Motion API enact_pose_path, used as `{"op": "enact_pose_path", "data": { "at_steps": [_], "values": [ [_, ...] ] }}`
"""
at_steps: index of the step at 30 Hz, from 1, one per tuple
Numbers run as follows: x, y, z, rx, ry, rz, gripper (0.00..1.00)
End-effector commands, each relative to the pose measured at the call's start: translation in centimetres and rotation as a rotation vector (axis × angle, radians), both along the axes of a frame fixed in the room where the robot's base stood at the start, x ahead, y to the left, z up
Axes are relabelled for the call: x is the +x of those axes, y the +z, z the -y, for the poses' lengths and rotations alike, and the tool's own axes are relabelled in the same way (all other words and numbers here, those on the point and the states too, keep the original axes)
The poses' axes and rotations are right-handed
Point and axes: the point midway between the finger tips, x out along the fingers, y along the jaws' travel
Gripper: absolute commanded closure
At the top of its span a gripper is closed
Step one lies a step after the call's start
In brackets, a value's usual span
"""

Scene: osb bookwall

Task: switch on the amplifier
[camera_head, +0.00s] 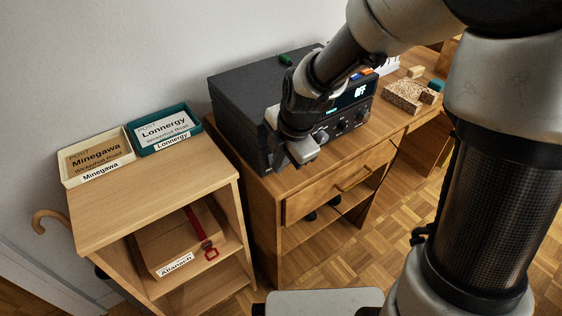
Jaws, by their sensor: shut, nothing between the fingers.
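The amplifier (235,88) is a black box on the wooden desk against the wall. Its front panel has a display (360,92) that reads "OFF" and several knobs along the lower part. My gripper (290,160) is at the left end of the amplifier's front panel, pointing down. It is shut and empty. My arm and gripper cover the left part of the panel, so any control behind them is hidden. I cannot tell whether the fingertips touch the panel.
A lower wooden cabinet (150,205) stands left, with a cream tray (64,170) and a green tray (197,122) on top and a labelled box (172,240) on its shelf. A speckled block (403,96) lies right of the amplifier. Small items lie on the amplifier's top.

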Motion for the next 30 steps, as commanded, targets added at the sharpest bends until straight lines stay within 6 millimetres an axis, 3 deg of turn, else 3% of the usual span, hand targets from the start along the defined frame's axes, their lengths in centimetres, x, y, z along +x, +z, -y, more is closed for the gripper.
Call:
{"op": "enact_pose_path", "data": {
  "at_steps": [17, 30],
  "values": [
    [0.4, -0.7, -0.3, 0.001, 0.0, 0.001, 1.0],
    [0.4, 0.9, -0.3, 0.001, 0.0, 0.001, 1.0]
  ]
}}
